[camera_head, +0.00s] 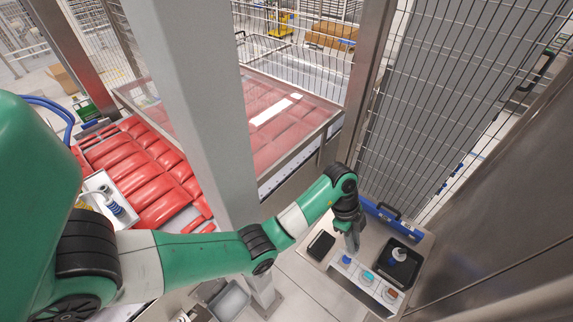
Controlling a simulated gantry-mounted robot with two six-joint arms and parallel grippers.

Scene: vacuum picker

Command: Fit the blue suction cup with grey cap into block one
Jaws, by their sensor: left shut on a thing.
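The grey cap is too small to make out, and I cannot tell how deep the cup sits in the block. Farther along the strip are a teal piece (367,277) and an orange-red piece (390,294). My right gripper is out of view.
A black tray (408,268) with a white-and-blue piece (398,255) lies right of the strip. A dark flat tray (321,245) lies left. A grey post (205,110) stands beside my arm.

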